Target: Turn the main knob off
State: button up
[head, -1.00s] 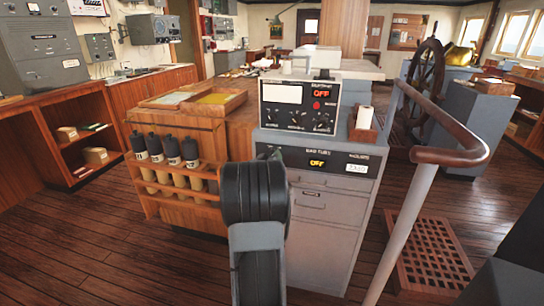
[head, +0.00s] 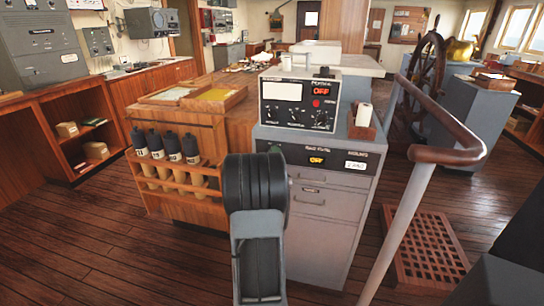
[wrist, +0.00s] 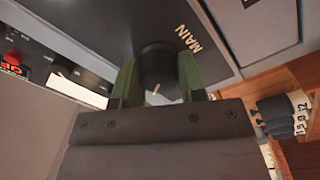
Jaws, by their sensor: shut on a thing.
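The main knob (wrist: 155,62) is a dark round knob on a dark panel, beside the white word MAIN, in the wrist view. A pale pointer mark shows on its lower edge. My gripper (wrist: 157,78) has one green finger on each side of the knob and is shut on it. In the head view the cabinet's dark front panel (head: 335,160) has a lit yellow OFF display (head: 316,160). My dark arm stands in front of the cabinet there and hides part of it; I cannot make out the gripper or the knob clearly.
A control box (head: 299,102) with a red OFF display and several knobs stands on the grey cabinet (head: 322,232). A wooden rack (head: 175,172) with dark-topped cylinders is at the left. A handrail (head: 447,143) rises at the right. The left floor is clear.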

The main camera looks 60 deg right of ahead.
jog(key=shift+d+r, duration=0.1)
jog(key=o, duration=0.8)
jog(key=shift+s, duration=0.15)
jog(key=shift+o, duration=0.6)
jog(key=v, duration=1.3)
jog(key=shift+a+f, duration=0.25)
jog(key=shift+a, duration=0.15)
